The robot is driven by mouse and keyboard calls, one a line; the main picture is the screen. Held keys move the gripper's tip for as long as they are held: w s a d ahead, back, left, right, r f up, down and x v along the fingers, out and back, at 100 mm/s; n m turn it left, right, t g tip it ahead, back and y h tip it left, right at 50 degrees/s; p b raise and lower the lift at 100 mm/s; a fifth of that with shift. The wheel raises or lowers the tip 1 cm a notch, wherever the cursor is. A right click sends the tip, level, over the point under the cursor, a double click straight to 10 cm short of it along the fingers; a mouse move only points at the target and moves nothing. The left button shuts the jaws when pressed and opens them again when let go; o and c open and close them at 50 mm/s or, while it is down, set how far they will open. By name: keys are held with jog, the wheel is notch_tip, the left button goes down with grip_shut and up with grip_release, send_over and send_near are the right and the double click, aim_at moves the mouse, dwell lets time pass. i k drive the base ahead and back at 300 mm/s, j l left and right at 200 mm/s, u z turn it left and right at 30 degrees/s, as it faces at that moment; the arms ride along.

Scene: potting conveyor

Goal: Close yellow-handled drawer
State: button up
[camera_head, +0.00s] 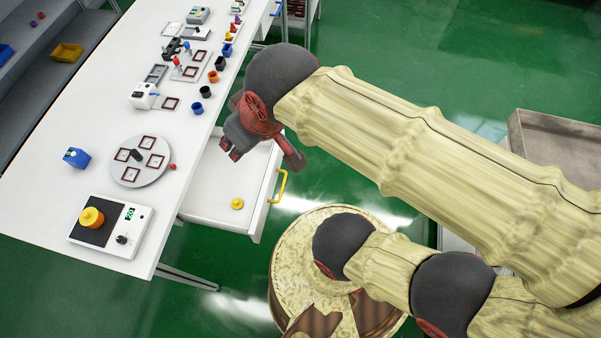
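The yellow-handled drawer (213,204) stands pulled out from the right side of the white table, near its lower end. Its yellow handle (279,187) is on the drawer's front, facing right. A small round yellow object (237,203) lies inside the drawer. My gripper (232,148) is above the far part of the drawer, beside the table edge, and hides part of the drawer's far end. It appears apart from the handle. Its fingers are small and partly turned away, so I cannot tell whether they are open or shut.
The white table (50,205) carries a scale (110,232), a round plate (141,161), a blue box (76,157) and several small parts. A grey metal cart (555,150) stands at the right. Green floor is open beyond my arm.

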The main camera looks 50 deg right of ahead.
aim_at(216, 182)
jog(key=k+l, duration=0.1)
jog(key=l, duration=0.3)
jog(key=k+j, duration=0.1)
jog(key=j, duration=0.25)
jog(key=k+j+u, duration=0.15)
jog(key=j, duration=0.25)
jog(key=k+j, duration=0.1)
jog(key=j, duration=0.25)
jog(key=k+j+u, duration=0.15)
jog(key=j, duration=0.25)
jog(key=i, duration=0.05)
